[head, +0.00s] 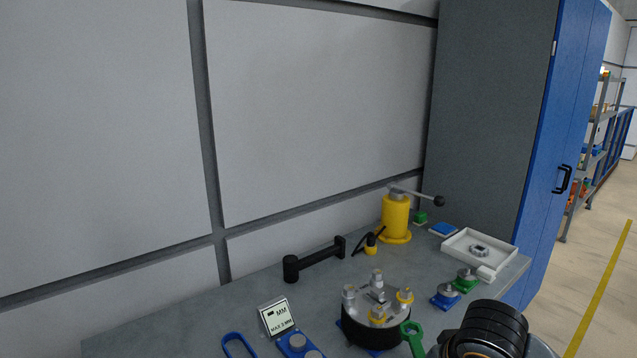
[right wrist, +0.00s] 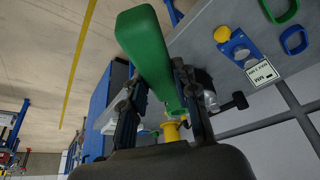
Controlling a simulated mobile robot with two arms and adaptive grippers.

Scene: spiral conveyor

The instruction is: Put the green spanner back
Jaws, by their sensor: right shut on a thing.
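The green spanner (right wrist: 148,50) is held between the two fingers of my right gripper (right wrist: 160,95) and fills the upper middle of the right wrist view. In the head view one rounded end of the green spanner (head: 412,336) shows at the bottom, just right of the black round fixture. My right wrist is beside it at the bottom edge; the fingers there are mostly cut off. The spanner appears above the bench; whether it touches anything I cannot tell. My left gripper is out of view.
The round fixture (head: 367,331) with several metal and yellow posts stands on the grey bench (head: 225,307). A sign (head: 277,318), a blue loop (head: 238,346) and a black bar (head: 315,259) are left. A yellow press (head: 395,218) and white tray (head: 462,247) are behind. A green loop (right wrist: 281,12) shows in the right wrist view.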

